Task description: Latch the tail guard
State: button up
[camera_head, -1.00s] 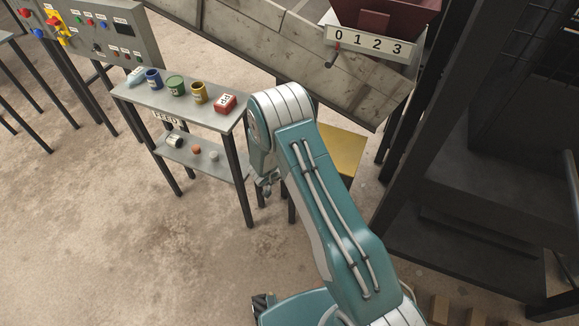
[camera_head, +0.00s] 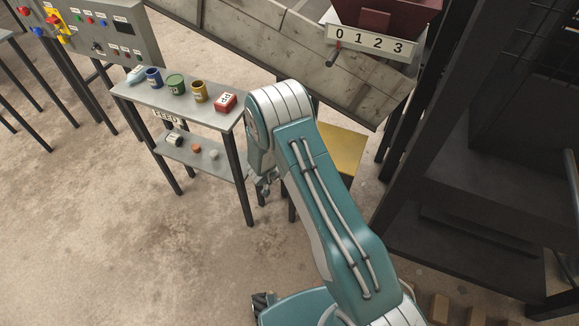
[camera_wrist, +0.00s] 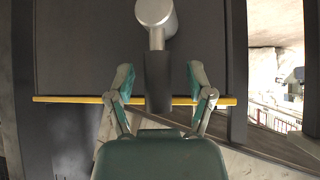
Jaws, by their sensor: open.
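In the wrist view my gripper (camera_wrist: 158,80) is open, one finger on each side of a dark upright bar (camera_wrist: 158,88). A silver round-ended knob (camera_wrist: 155,12) joins the top of this bar by a short stem. I cannot tell if the fingers touch the bar. Behind is a flat dark panel (camera_wrist: 80,50), possibly the tail guard, with a yellow rod (camera_wrist: 65,99) running across it. No latch can be clearly made out. In the head view my gripper (camera_head: 266,187) is small and partly hidden by my arm.
A grey shelf stand (camera_head: 195,118) holds several small cans and a red box (camera_head: 226,102). A control panel (camera_head: 105,35) stands at upper left. A wooden chute (camera_head: 290,50) and a dark steel frame (camera_head: 400,150) stand behind and right.

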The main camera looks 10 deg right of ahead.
jog(key=v, duration=1.1)
jog(key=shift+a, duration=0.3)
jog(key=w+a+r+n+t+y, duration=0.1)
jog(key=a+r+n+t+y, duration=0.15)
jog(key=r, duration=0.75)
jog(key=w+a+r+n+t+y, duration=0.1)
jog(key=r+y, duration=0.3)
jog(key=r, duration=0.6)
jog(key=s+r+n+y, duration=0.2)
jog(key=s+r+y, duration=0.15)
jog(key=r, duration=0.35)
jog(key=s+d+r+n+g+h, duration=0.1)
jog(key=s+d+r, duration=0.1)
jog(key=s, duration=0.6)
jog(key=s+d+r+n+g+h, duration=0.1)
jog(key=s+d+r, duration=0.1)
jog(key=s+d, duration=0.3)
jog(key=s+d+r+n+g+h, duration=0.1)
jog(key=s+d+r+n+g, duration=0.1)
jog(key=s, duration=1)
jog(key=shift+s+d+r, duration=0.35)
jog(key=shift+d+r, duration=0.3)
jog(key=shift+d, duration=0.55)
